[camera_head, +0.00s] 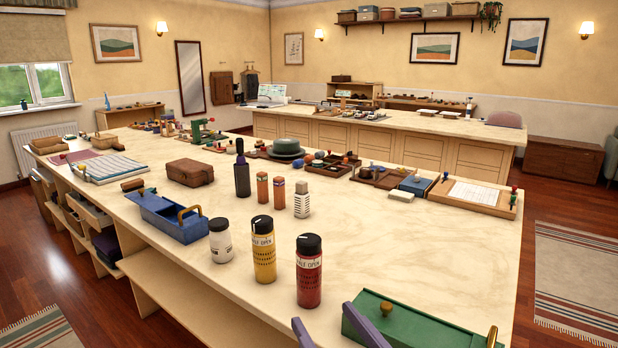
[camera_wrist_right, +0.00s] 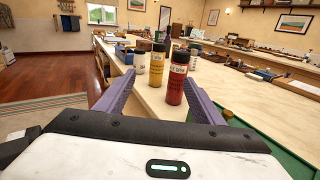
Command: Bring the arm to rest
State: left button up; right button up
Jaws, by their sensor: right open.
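My right gripper (camera_head: 332,325) shows at the bottom edge of the head view as two purple fingers, spread apart with nothing between them. In the right wrist view its fingers (camera_wrist_right: 162,76) are also open and empty, pointing toward the bottles from a short way off. The rest of the right arm is hidden below the head view's edge. My left gripper and left arm do not show in either view.
On the pale worktop (camera_head: 400,250) stand a red bottle (camera_head: 309,275), a yellow bottle (camera_head: 264,255) and a white jar (camera_head: 220,243). A green box (camera_head: 410,325) lies right of the fingers. A blue caddy (camera_head: 180,218) stands further left. The worktop's right middle is clear.

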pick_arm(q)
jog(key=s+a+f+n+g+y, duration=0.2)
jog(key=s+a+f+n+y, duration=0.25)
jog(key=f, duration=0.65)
pick_arm(e)
jog(key=s+f+m+g+h, duration=0.1)
jog(key=s+f+m+g, duration=0.1)
jog(key=f+m, duration=0.65)
jog(key=s+f+m+g+h, duration=0.1)
jog(key=s+f+m+g, duration=0.1)
jog(key=f+m, duration=0.6)
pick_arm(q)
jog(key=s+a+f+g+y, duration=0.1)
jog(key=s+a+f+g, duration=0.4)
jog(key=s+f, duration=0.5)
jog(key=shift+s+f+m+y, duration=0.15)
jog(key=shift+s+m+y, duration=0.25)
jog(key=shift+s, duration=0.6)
pick_arm(e)
jog(key=s+d+f+m+g+h, duration=0.1)
jog(key=s+d+f+m+g, duration=0.1)
jog(key=s+d+f+m, duration=0.4)
jog(key=s+d+f+m+g+h, duration=0.1)
jog(key=s+d+f+m, duration=0.5)
jog(key=m, duration=0.9)
jog(key=s+f, duration=0.3)
jog(key=f, duration=0.2)
jog(key=shift+s+d+f+m+g+h, duration=0.15)
jog(key=shift+s+d+m+g+h, duration=0.2)
jog(key=shift+s+g+h, duration=0.05)
